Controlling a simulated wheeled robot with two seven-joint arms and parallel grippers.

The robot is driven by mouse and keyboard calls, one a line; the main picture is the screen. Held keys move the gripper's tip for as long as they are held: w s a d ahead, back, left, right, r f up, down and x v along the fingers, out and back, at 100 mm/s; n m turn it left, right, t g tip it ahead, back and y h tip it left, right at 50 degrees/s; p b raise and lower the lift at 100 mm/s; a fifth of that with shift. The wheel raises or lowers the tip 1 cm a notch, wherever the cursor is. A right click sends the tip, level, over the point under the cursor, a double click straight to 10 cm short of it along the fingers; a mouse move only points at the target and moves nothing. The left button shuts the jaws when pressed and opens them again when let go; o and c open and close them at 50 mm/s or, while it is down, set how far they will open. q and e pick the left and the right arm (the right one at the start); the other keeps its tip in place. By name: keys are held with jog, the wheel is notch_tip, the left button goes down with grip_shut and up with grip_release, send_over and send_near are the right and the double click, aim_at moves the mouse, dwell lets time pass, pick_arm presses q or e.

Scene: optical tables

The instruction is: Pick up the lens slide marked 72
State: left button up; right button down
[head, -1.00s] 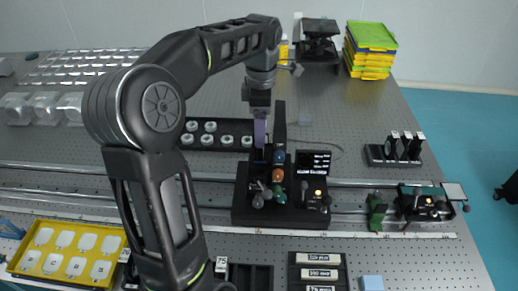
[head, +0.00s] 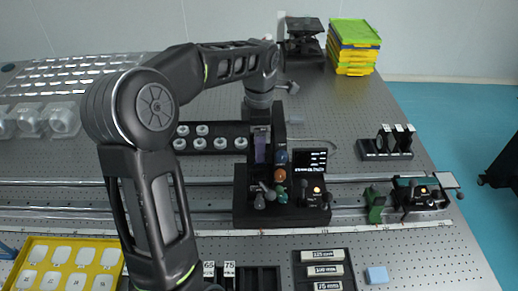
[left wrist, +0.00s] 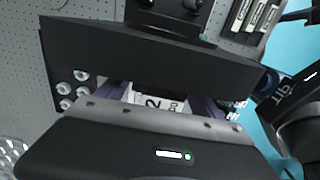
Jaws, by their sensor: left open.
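My left gripper (head: 261,158) reaches down beside a tall black panel at the back of the black device (head: 280,210). In the left wrist view its purple fingers (left wrist: 157,98) are apart. A white label (left wrist: 152,102) showing a "2" lies between them; the rest of its number is hidden by the gripper body, so I cannot confirm 72. A second label (left wrist: 232,108) is partly visible to the right of the fingers. In the head view the slide under the gripper is hidden. My right gripper is not in view.
A black tray of white rings (head: 213,144) lies left of the gripper. A black rack of upright slides (head: 385,146) stands to the right. Front slides marked 65 and 75 (head: 229,268) and a yellow tray (head: 40,243) lie near the front edge.

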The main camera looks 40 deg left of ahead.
pick_arm(q)
jog(key=shift+c, duration=0.3)
jog(key=c, duration=1.3)
jog(key=shift+o, duration=0.2)
jog(key=shift+r, duration=0.15)
jog(key=shift+r, duration=0.45)
notch_tip(320, 180, up, 5)
jog(key=shift+d+f, duration=0.1)
jog(key=shift+f, duration=0.1)
jog(key=shift+r, duration=0.75)
jog(key=s, duration=0.1)
jog(key=d+b, duration=0.1)
jog(key=s+d, duration=0.1)
jog(key=shift+s+f, duration=0.25)
jog(key=shift+s, duration=0.05)
jog(key=s+d, duration=0.8)
jog(key=s, duration=0.3)
jog(key=shift+s+d, duration=0.4)
